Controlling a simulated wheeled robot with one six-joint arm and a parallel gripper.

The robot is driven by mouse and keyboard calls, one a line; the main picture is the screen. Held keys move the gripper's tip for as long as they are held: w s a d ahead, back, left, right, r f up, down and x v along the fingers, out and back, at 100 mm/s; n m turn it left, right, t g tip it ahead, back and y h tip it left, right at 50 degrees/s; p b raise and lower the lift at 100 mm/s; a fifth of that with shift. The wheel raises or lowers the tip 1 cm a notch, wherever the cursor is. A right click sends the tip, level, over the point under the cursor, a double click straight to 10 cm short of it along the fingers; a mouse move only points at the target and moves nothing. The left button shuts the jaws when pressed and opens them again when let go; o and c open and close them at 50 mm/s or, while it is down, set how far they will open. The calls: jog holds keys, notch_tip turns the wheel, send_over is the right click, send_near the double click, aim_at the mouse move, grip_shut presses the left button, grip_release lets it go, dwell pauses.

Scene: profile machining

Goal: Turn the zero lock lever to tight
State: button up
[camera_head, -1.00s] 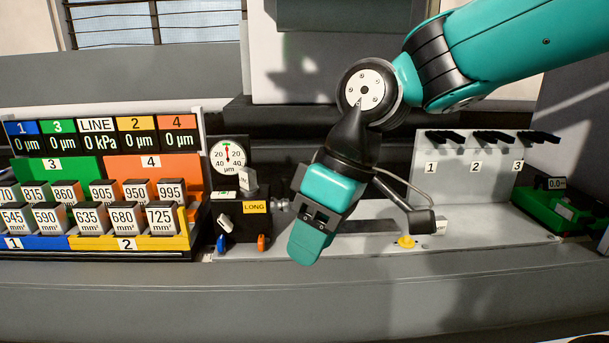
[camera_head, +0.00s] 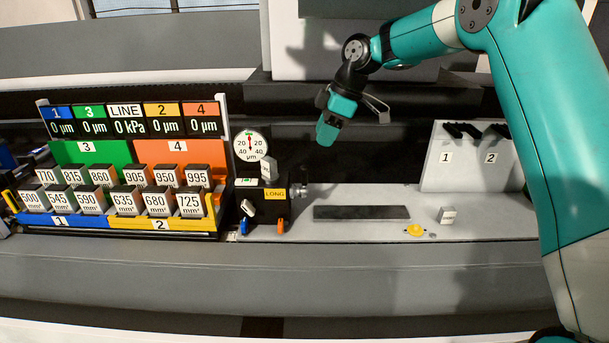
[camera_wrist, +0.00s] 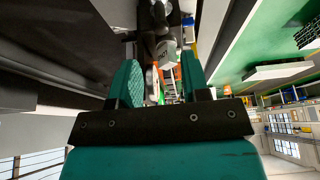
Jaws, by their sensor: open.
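A black gauge block (camera_head: 272,207) with a yellow LONG label stands on the bench under the round dial (camera_head: 250,146). A tilted white-tipped lever (camera_head: 248,208) is on its front left. A blue tab (camera_head: 243,226) and an orange tab (camera_head: 281,227) are at its foot, and a white tag (camera_head: 268,168) stands on top. I cannot tell which of these is the zero lock lever. My gripper (camera_head: 327,134) hangs above and right of the block, apart from it. In the wrist view my gripper (camera_wrist: 160,85) is open, with the block area blurred beyond its fingers.
Several numbered grey blocks (camera_head: 129,204) stand in blue and yellow racks at left, below a display board (camera_head: 130,119). A dark bar (camera_head: 362,213), a yellow knob (camera_head: 415,230) and a small grey block (camera_head: 447,215) are at right. A numbered hook panel (camera_head: 470,170) stands behind.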

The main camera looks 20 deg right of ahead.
aim_at(304, 187)
jog(key=p+x, duration=0.2)
jog(key=x, duration=1)
jog(key=shift+a+f, duration=0.1)
jog(key=shift+c, duration=0.2)
grip_shut()
